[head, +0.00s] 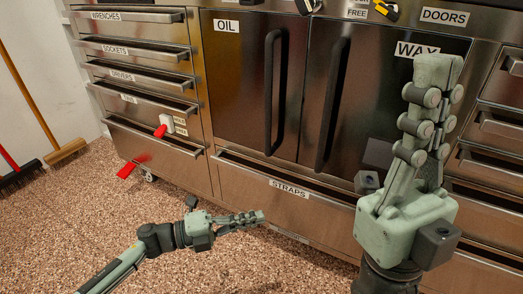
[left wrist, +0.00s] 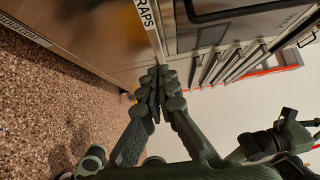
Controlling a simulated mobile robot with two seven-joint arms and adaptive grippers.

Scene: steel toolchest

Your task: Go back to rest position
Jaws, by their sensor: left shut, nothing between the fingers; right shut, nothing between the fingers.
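My left gripper (head: 258,216) is low in front of the toolchest, pointing right, in the head view. Its fingers are shut and empty, just in front of the STRAPS drawer (head: 240,178). In the left wrist view the shut fingers (left wrist: 158,82) point at the chest front. I cannot tell whether they touch it. My right gripper (head: 436,66) is large and near in the head view, pointing up. Its fingers are together and empty, and it covers part of the WAX door (head: 345,90).
The OIL door (head: 240,80) and WAX door look closed, with dark vertical handles. Labelled drawers (head: 135,48) stack at left. A red and white object (head: 165,128) sticks out at the lower left drawers. Brooms (head: 45,125) lean on the wall. The speckled floor (head: 80,225) is clear at left.

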